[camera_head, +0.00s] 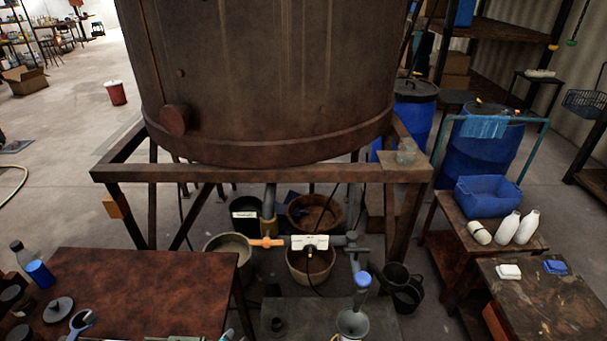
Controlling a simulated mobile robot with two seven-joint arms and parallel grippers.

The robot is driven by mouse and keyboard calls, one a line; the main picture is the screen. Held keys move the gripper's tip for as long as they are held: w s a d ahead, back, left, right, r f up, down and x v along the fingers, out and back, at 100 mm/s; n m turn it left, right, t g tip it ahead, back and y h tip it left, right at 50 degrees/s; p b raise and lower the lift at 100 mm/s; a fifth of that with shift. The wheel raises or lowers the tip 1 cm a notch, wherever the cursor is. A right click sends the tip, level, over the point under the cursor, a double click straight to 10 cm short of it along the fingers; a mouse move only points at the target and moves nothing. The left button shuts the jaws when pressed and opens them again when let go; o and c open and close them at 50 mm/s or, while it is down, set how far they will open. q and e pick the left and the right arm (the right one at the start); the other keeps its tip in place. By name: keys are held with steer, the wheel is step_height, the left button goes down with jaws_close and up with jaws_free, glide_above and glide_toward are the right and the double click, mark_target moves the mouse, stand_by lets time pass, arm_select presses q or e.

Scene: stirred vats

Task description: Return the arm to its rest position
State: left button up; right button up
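Neither of my grippers nor my arms can be made out in the head view. A large rusty brown vat (270,75) fills the upper middle, standing on a brown metal frame (240,173). Below it runs grey pipework with an orange part (266,242) and a white box (309,242). A bucket (230,247) and brown tubs (314,213) stand on the floor underneath. What my arms hold, if anything, is out of sight.
A reddish-brown table (150,285) with jars and lids is at lower left. At right stand blue barrels (480,150), a bench with a blue bin (487,196) and white bottles (507,228), and a dark table (545,305). A grey funnel (352,323) is at bottom centre.

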arm_select(q)
steer(key=s+a+r+n+g+h, duration=0.1)
steer(key=s+a+r+n+g, duration=0.1)
steer(key=s+n, duration=0.3)
steer(key=s+a+r+n+g+h, duration=0.1)
steer(key=s+a+r+n+g, duration=0.15)
steer(key=s, duration=0.55)
step_height(320, 180, down, 31)
steer(key=s+d+b, duration=0.1)
steer(key=b, duration=1)
steer(key=s+a+f+b, duration=0.1)
steer(key=s+f+b, duration=0.3)
steer(key=f, duration=0.5)
steer(key=s+f+g+b, duration=0.1)
steer(key=s+f+b, duration=0.3)
steer(key=f, duration=0.5)
steer(key=s+a+f+m+g+b, duration=0.1)
steer(key=s+f+b, duration=0.3)
steer(key=s+f, duration=0.4)
steer(key=shift+a+f+y, duration=0.3)
steer(key=shift+a+f, duration=0.05)
steer(key=shift+f, duration=0.15)
arm_select(e)
step_height(320, 180, down, 23)
steer(key=s, duration=0.2)
steer(key=shift+s, duration=0.2)
arm_select(q)
steer(key=shift+s, duration=0.1)
arm_select(e)
steer(key=shift+f, duration=0.1)
